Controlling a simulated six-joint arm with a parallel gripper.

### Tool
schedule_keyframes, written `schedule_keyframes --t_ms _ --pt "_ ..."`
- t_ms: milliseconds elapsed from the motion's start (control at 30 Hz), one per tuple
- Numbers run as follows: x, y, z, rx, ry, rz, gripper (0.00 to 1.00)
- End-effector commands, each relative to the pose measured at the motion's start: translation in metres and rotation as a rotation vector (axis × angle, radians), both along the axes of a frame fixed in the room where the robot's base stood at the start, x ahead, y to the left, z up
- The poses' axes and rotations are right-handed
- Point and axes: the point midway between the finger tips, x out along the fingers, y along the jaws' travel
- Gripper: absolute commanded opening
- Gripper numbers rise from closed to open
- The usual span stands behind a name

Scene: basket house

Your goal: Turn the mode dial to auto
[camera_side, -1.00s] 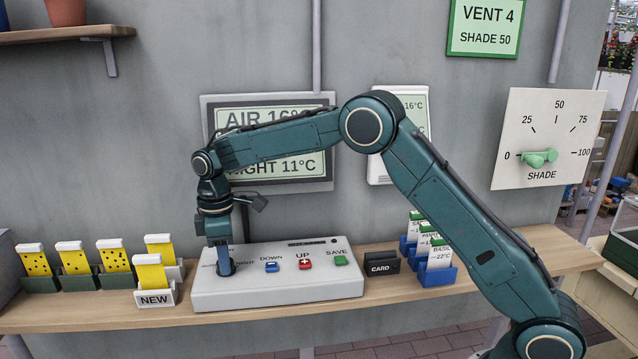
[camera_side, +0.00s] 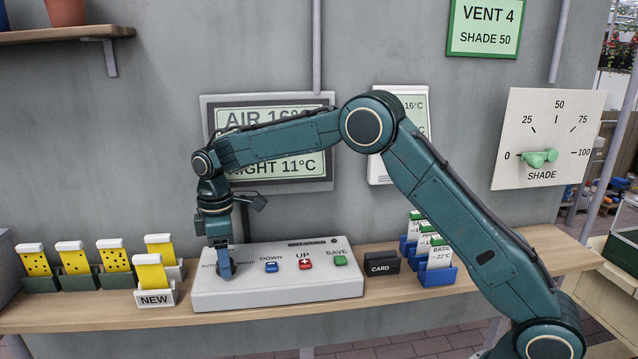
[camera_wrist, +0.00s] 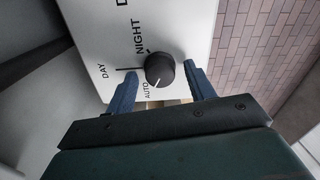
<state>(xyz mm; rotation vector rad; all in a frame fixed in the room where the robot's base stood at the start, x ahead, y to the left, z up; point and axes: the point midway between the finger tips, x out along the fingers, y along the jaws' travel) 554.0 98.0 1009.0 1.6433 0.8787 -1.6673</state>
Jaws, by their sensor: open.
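The mode dial (camera_wrist: 160,70) is a round black knob on the white control box (camera_side: 300,290). In the wrist view the words DAY, NIGHT and AUTO stand around it. Its white line shows on the lower part of the knob, on the side of the AUTO word (camera_wrist: 147,90). My gripper (camera_wrist: 161,72) is open, with one blue finger on each side of the dial and gaps showing between. In the side view my gripper (camera_side: 224,268) points down at the box's left end and hides the dial.
On the box, right of my gripper, are a blue DOWN button (camera_side: 271,267), a red UP button (camera_side: 305,264) and a green SAVE button (camera_side: 340,260). Yellow cards in holders (camera_side: 155,270) stand close at the left. A black CARD slot (camera_side: 383,263) and blue card holders stand right.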

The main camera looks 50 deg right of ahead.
Motion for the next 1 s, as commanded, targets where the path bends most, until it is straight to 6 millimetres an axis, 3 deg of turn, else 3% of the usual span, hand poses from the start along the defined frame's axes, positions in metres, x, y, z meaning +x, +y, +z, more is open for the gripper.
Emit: schedule_keyframes --t_ms 367,1000 --pt "-0.0001 -0.0003 -0.0001 0.000 0.000 -0.115 0.54" --pt "-0.0004 -0.0008 -0.0002 0.000 0.000 -0.529 0.54"
